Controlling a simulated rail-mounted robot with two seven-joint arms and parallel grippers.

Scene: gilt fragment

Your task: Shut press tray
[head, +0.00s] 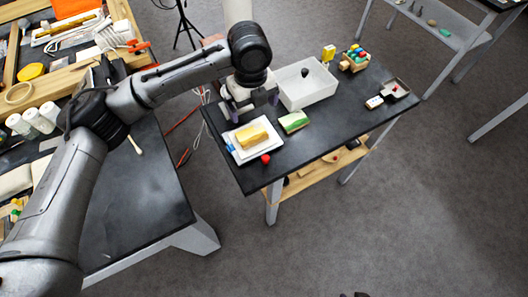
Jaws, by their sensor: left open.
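My left gripper (250,104) comes down over the small black table, its fingers apart and nothing seen between them. Just in front of it lies a flat white tray (239,152) bearing a yellow block, with a red ball (266,159) at its front right corner and a blue piece at its left edge. Behind and right of the gripper stands a white box (313,92) with a dark round knob on it. I cannot tell for certain which of these is the press tray, or whether it is open. My right gripper is not in view.
A green-and-white block (294,122) lies right of the flat tray. A yellow piece (329,53), a wooden holder with coloured pegs (355,59) and a small grey tray (396,90) stand farther right. The black table (335,125) is clear at its front middle. A cluttered workbench (150,205) is left.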

